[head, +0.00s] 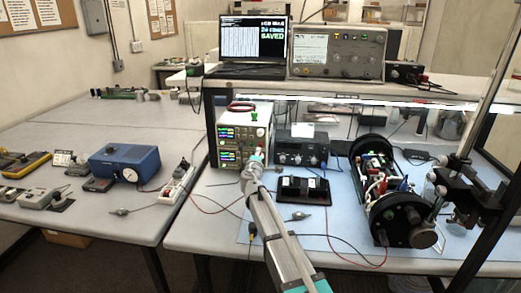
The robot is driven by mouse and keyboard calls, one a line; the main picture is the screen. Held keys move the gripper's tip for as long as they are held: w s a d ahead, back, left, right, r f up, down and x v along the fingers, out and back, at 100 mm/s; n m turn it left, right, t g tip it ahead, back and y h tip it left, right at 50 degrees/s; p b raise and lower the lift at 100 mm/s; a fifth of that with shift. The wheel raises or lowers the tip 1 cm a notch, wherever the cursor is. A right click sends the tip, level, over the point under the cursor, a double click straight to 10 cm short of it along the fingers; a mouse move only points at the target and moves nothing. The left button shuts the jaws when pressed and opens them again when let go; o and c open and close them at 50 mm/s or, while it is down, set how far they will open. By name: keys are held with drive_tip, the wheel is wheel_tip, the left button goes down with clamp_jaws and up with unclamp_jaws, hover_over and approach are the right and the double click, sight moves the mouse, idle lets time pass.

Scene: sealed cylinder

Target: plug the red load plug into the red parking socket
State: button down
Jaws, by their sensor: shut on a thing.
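My arm reaches up from the bottom middle, and my gripper (257,160) is at the front of the bench power supply (231,143), close to its right side. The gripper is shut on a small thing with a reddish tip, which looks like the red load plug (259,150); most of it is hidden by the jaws. The gap between the plug and the supply's front is too small to judge. I cannot make out the red parking socket for certain. A red lead runs along the table to the left of my arm.
A black cylinder assembly (405,222) with exposed wiring lies on the blue mat at right, beside a clamp stand (455,180). A black holder (303,190) stands right of my arm. A white power strip (178,184) and blue box (125,164) are at left. Leads cross the mat.

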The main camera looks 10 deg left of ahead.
drive_tip(key=shift+s, duration=0.55)
wheel_tip(320, 180, up, 6)
drive_tip(key=p, duration=0.5)
drive_tip(key=shift+f+p, duration=0.1)
drive_tip(key=shift+p, duration=0.3)
drive_tip(key=shift+f, duration=0.1)
